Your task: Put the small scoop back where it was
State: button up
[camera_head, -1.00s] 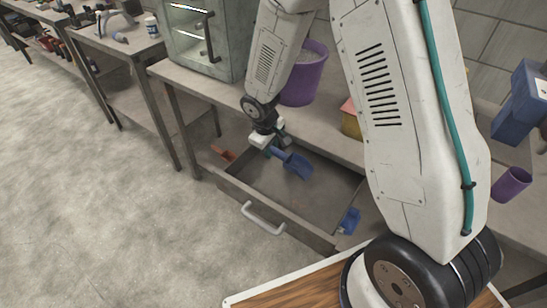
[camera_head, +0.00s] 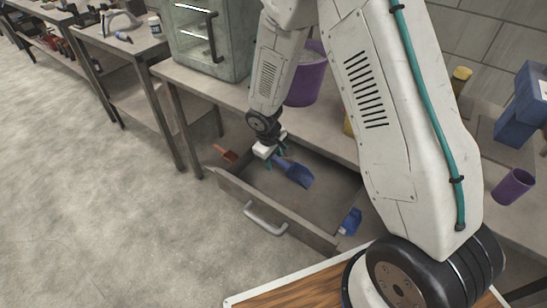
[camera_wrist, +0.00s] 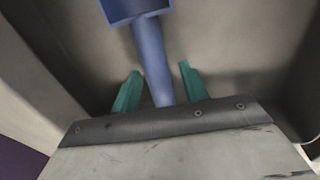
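A blue scoop (camera_head: 296,174) is inside the open drawer (camera_head: 330,187), its handle toward my gripper. In the wrist view its blue handle (camera_wrist: 151,60) runs between the two green fingers of my gripper (camera_wrist: 158,86), with a gap visible on each side. The gripper looks open around the handle. In the head view my gripper (camera_head: 272,160) is low at the left part of the drawer. An orange-red scoop (camera_head: 227,154) lies at the drawer's left end, and a smaller blue piece (camera_head: 350,221) at its right end. Whether the blue scoop rests on the drawer floor is hard to tell.
The drawer's front wall and grey handle (camera_head: 265,220) stick out from under the workbench. A purple bucket (camera_head: 304,85) stands on the bench behind my arm. A purple cup (camera_head: 513,186) and blue bins (camera_head: 520,110) are at right. The floor at left is clear.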

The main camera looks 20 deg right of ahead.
jog(key=v, duration=1.3)
notch_tip(320, 180, up, 7)
jog(key=m, duration=0.1)
send_over(280, 175)
jog(key=s+d+r+m, duration=0.1)
jog(key=s+r, duration=0.4)
jog(key=s, duration=0.3)
jog(key=s+d+r+m+y, duration=0.1)
jog(key=s+r+m, duration=0.1)
jog(key=s+r, duration=0.3)
jog(key=s+d+r+m+y, duration=0.1)
jog(key=s+r, duration=0.4)
jog(key=s, duration=0.8)
jog(key=shift+d+r+m, duration=0.2)
jog(key=shift+d+m, duration=0.25)
jog(key=shift+m, duration=0.25)
jog(key=shift+w, duration=0.1)
